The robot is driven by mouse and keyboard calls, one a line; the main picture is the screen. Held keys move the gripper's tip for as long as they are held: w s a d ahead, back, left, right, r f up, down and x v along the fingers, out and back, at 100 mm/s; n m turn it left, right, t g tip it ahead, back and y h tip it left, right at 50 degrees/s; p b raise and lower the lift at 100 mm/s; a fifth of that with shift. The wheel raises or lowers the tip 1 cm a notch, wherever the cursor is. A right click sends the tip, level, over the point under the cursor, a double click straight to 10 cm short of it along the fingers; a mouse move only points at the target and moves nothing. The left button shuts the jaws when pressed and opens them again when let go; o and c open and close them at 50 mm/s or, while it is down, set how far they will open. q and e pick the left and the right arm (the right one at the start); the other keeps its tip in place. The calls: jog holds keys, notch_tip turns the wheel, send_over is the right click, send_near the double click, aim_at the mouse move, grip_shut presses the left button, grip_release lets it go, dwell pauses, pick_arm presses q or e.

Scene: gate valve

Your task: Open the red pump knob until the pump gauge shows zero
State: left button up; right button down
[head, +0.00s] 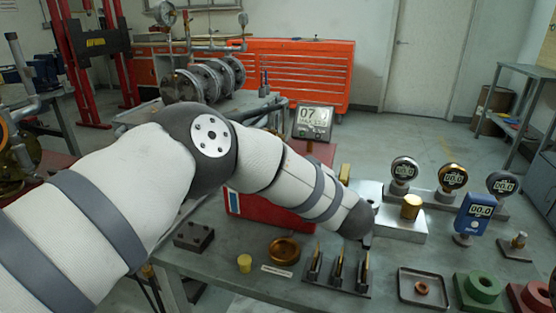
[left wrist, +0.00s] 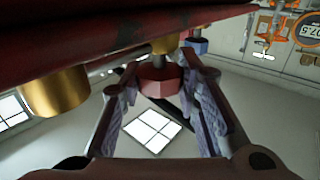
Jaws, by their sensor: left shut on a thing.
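In the left wrist view the red faceted knob (left wrist: 158,82) sits between the two fingers of my left gripper (left wrist: 160,88), which is shut on it. The dark red pump body (left wrist: 110,30) fills the top of that view, with a brass part (left wrist: 55,92) at its left. In the head view the red pump (head: 262,212) stands on the bench, mostly behind my left arm. The knob and my left gripper are hidden there. A grey digital gauge (head: 313,121) above the pump reads about 07; its last digit is unclear. My right gripper is not in view.
The bench (head: 225,268) holds a black block (head: 194,236), a brass ring (head: 284,250), a black rack (head: 337,277) and a tray (head: 422,290). Several gauges reading 00.0 stand at the right, including a blue one (head: 473,213). Green (head: 482,290) and red rings lie at the front right.

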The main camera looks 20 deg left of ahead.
pick_arm(q)
jog(key=shift+r, duration=0.1)
dwell(0.3)
jog(key=o, duration=1.2)
jog(key=shift+w+a, duration=0.1)
jog(key=v, duration=1.2)
